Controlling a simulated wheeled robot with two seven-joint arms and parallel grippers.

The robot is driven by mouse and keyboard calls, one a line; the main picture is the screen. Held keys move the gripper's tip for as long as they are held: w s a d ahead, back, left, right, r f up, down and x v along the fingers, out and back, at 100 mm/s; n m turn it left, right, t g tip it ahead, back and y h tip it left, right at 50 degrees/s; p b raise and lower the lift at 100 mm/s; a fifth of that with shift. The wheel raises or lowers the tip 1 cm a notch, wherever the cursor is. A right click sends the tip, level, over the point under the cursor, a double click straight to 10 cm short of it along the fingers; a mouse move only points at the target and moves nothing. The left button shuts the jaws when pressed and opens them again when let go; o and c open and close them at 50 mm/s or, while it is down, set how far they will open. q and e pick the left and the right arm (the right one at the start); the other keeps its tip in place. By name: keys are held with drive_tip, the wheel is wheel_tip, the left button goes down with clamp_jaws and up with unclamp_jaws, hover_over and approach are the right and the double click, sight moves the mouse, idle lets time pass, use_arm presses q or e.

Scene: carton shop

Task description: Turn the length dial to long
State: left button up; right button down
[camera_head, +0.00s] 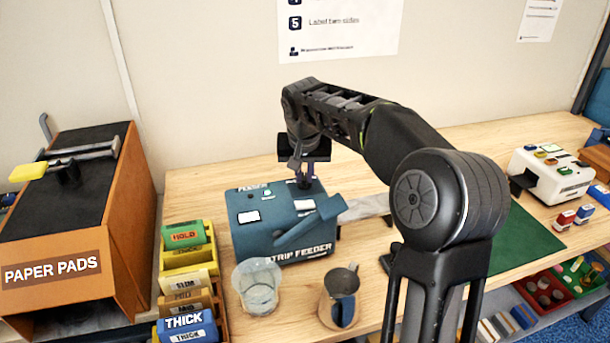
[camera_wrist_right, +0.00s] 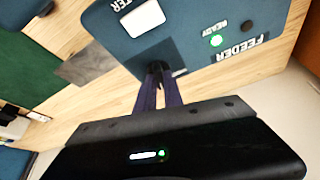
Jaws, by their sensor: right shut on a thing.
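The blue strip feeder (camera_head: 275,238) stands on the wooden bench, with white label plates and a green light on its top. It also shows in the wrist view (camera_wrist_right: 185,45). My right gripper (camera_head: 304,180) reaches down to the far right part of the feeder's top. In the wrist view my right fingers (camera_wrist_right: 158,75) are shut on a small dark knob (camera_wrist_right: 157,66) on a dark patch of the feeder; it looks like the length dial. The fingers hide most of it, and its pointer and markings cannot be read. My left gripper is out of view.
A clear cup (camera_head: 257,288) and a metal jug (camera_head: 339,298) stand in front of the feeder. A rack of labelled blocks (camera_head: 185,290) and a paper pad box (camera_head: 70,225) are at left. A white machine (camera_head: 550,178) stands at right beyond a green mat (camera_head: 525,238).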

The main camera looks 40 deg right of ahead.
sight(297, 194)
drive_tip(key=m+g, duration=0.1)
drive_tip(key=m, duration=0.1)
drive_tip(key=m+h, duration=0.1)
drive_tip(key=m, duration=0.2)
drive_tip(key=shift+w+a+m+g, duration=0.1)
drive_tip(key=shift+w+m+g, duration=0.05)
drive_tip(key=shift+m+g, duration=0.2)
idle(0.3)
drive_tip(key=c, duration=1.5)
unclamp_jaws()
drive_tip(key=shift+o, duration=0.2)
drive_tip(key=v, duration=0.8)
drive_tip(key=shift+f, duration=0.1)
